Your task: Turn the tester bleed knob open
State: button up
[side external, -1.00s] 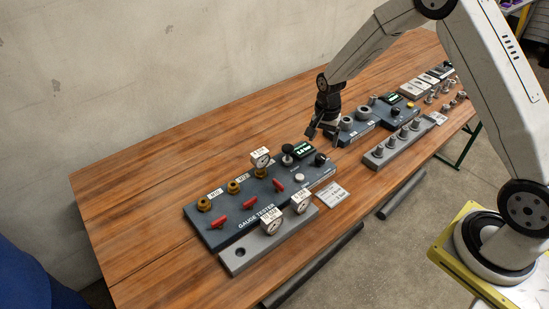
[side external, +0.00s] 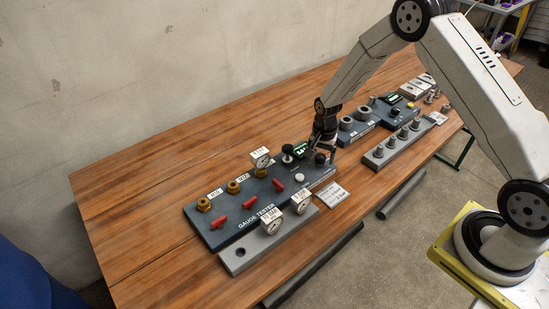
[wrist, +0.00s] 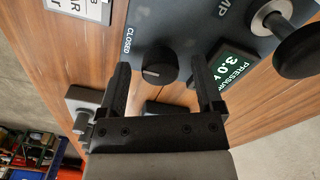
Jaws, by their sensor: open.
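The tester bleed knob (wrist: 158,76) is a round dark knob with a pale mark on the blue-grey gauge tester (side external: 235,222). The word CLOSED stands beside it, and the mark is on the knob's side towards that word. In the side view the knob (side external: 320,159) is at the tester's right end, just below my gripper (side external: 322,147). In the wrist view my gripper (wrist: 157,72) is open, with one finger on each side of the knob and gaps showing. How far the fingertips reach down beside the knob is hard to tell.
A green pressure display (wrist: 238,62) and a black-knobbed pump handle (wrist: 297,50) are close to the right finger. Gauges (side external: 261,158), red levers (side external: 278,185) and a white button (side external: 299,178) stand along the tester. A dark fixture (side external: 350,128) lies beyond. The table behind the tester is clear.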

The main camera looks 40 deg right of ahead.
grip_shut()
jog(key=shift+n, duration=0.5)
jog(key=n, duration=0.3)
jog(key=shift+n, duration=0.4)
jog(key=n, duration=1.3)
jog(key=shift+d, duration=0.1)
